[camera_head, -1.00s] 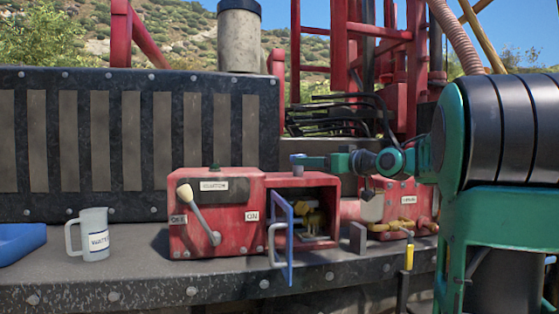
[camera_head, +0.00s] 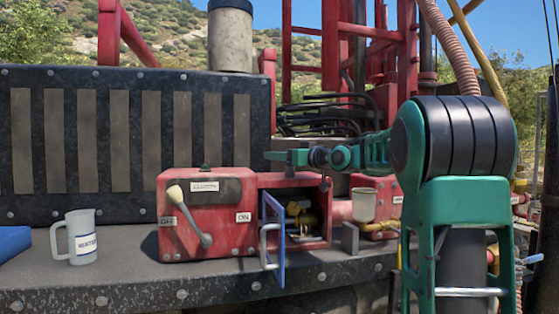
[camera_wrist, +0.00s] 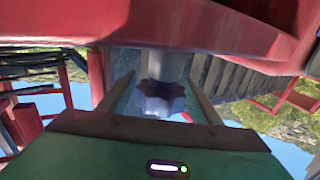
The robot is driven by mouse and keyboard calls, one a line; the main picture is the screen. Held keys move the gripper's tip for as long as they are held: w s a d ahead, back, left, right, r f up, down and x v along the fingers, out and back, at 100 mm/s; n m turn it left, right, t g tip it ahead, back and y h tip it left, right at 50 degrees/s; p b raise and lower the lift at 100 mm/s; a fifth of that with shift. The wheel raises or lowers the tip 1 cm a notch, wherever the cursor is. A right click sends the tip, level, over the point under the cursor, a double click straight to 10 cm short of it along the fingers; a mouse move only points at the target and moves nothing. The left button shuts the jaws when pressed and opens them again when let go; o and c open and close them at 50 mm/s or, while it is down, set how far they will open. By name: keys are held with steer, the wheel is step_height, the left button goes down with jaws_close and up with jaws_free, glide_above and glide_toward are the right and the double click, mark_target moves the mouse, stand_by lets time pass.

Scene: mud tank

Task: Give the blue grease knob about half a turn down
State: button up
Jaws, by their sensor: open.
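The blue grease knob (camera_wrist: 160,98) has a lobed rim and sits on a grey stem (camera_wrist: 163,65) in the wrist view. My gripper (camera_wrist: 160,100) is open, with one finger on each side of the knob. Gaps show between the knob and both fingers. In the head view my gripper (camera_head: 284,157) is level and points left, just above the top of the red cabinet (camera_head: 320,182). There it mostly hides the knob.
The cabinet's blue door (camera_head: 272,240) stands open towards the front, with yellow fittings inside. Left of it is a red switch box (camera_head: 185,240) with a lever. A labelled jug (camera_head: 78,240) and a blue tray (camera_head: 14,241) stand farther left on the ledge.

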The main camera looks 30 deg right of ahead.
steer(key=c, duration=1)
steer(key=shift+c, duration=0.2)
steer(key=shift+h, duration=0.3)
steer(key=shift+w+m+h, duration=0.1)
steer(key=shift+m+h, duration=0.5)
steer(key=shift+h, duration=0.1)
steer(key=shift+d+m+h, duration=0.25)
steer(key=shift+m+h, duration=0.2)
steer(key=shift+h, duration=0.25)
steer(key=shift+d+m+h, duration=0.2)
steer(key=shift+m+h, duration=0.25)
steer(key=shift+h, duration=0.25)
